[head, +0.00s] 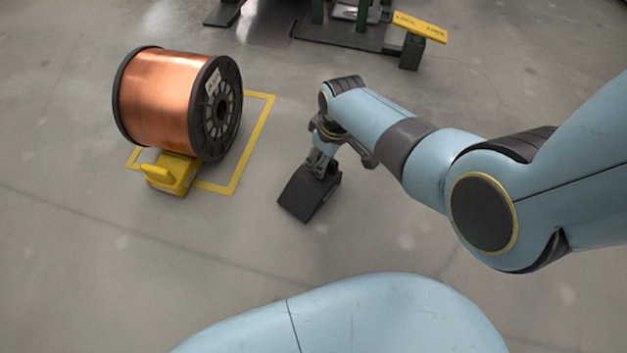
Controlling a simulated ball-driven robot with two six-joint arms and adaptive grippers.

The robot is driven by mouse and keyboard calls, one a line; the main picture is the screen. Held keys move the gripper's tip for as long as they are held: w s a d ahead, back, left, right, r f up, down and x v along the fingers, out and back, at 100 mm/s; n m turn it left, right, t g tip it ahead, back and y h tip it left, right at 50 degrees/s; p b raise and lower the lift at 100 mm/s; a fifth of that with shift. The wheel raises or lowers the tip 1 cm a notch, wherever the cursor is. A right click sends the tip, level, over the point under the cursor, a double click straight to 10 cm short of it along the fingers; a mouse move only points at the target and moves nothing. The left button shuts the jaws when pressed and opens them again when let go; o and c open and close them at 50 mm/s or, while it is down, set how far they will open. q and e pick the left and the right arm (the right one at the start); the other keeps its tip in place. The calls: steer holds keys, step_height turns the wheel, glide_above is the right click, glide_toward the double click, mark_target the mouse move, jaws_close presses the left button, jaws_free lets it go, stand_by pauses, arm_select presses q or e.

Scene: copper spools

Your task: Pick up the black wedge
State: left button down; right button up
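The black wedge (306,197) is near the middle of the head view, to the right of the yellow floor marking. My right gripper (320,168) points down at its upper end, and the fingertips meet or overlap the wedge there. The fingers are small and partly hidden, so I cannot tell whether they are closed on it. I also cannot tell whether the wedge rests on the floor or is slightly raised. My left gripper is not in view.
A large copper spool (165,100) with black flanges stands at the left, with a yellow wedge (171,174) against its near side. A yellow floor outline (250,150) runs around it. A dark stand with a yellow sign (420,27) is at the back. Open floor lies between.

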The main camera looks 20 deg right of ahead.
jaws_close()
steer(key=shift+r, duration=0.1)
stand_by(0.5)
